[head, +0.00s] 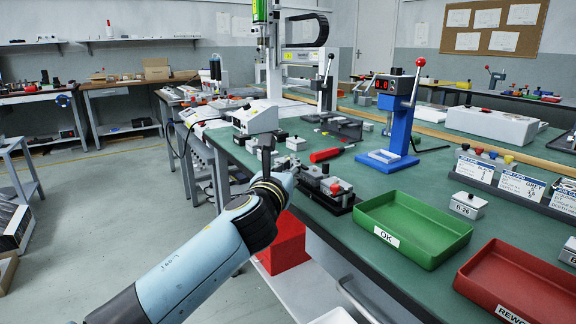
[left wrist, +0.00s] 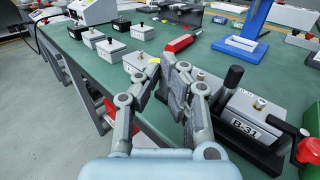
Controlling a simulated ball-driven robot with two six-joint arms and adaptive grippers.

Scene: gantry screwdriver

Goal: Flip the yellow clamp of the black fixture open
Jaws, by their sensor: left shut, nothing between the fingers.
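The black fixture (head: 322,200) lies near the front edge of the green bench. In the left wrist view its black base (left wrist: 262,160) carries a grey block marked B-31 (left wrist: 250,112), with a black upright handle (left wrist: 230,82) and a red knob (left wrist: 308,150). A small yellow piece (left wrist: 153,60) shows just beyond my left fingertips; I cannot tell whether it is the clamp, and its hinge is hidden. My left gripper (left wrist: 166,68) is shut and empty, left of the grey block. In the head view my left gripper (head: 285,170) is beside the fixture's left end. My right gripper is not in view.
A red screwdriver (head: 326,155) lies behind the fixture. Small grey boxes (left wrist: 111,47) stand at the left. A blue press (head: 396,125) stands behind. A green OK tray (head: 440,222) and a red rework tray (head: 520,280) lie right of the fixture.

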